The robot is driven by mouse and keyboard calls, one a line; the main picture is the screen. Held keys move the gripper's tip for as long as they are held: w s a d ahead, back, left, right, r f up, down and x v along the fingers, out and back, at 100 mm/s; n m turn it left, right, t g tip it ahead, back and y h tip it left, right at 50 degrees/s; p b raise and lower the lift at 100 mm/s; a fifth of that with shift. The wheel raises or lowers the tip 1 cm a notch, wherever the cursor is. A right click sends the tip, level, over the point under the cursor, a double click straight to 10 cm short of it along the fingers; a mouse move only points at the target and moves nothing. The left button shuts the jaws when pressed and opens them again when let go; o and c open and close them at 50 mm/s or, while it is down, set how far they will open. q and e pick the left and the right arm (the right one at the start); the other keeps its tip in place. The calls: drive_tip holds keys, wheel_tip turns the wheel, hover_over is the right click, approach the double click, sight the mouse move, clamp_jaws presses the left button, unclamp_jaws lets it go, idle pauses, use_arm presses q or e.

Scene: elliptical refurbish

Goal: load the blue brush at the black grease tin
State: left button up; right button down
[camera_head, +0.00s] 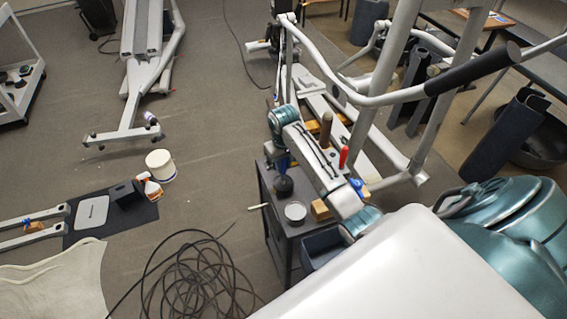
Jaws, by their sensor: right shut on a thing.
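My right gripper (281,158) points down over the dark cart and is shut on the blue brush, of which little shows between the dark fingers. Just below it, a small round black tin (284,187) sits on the cart top, taken as the black grease tin. The brush's lower end is too small and dark to tell whether it touches the grease or stays above it. My left gripper is not in view.
The elliptical's frame (385,85) stands close behind. Coiled cable (200,275) lies on the floor at left.

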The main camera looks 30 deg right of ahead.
idle(0.3)
drive_tip(key=shift+r, duration=3.5)
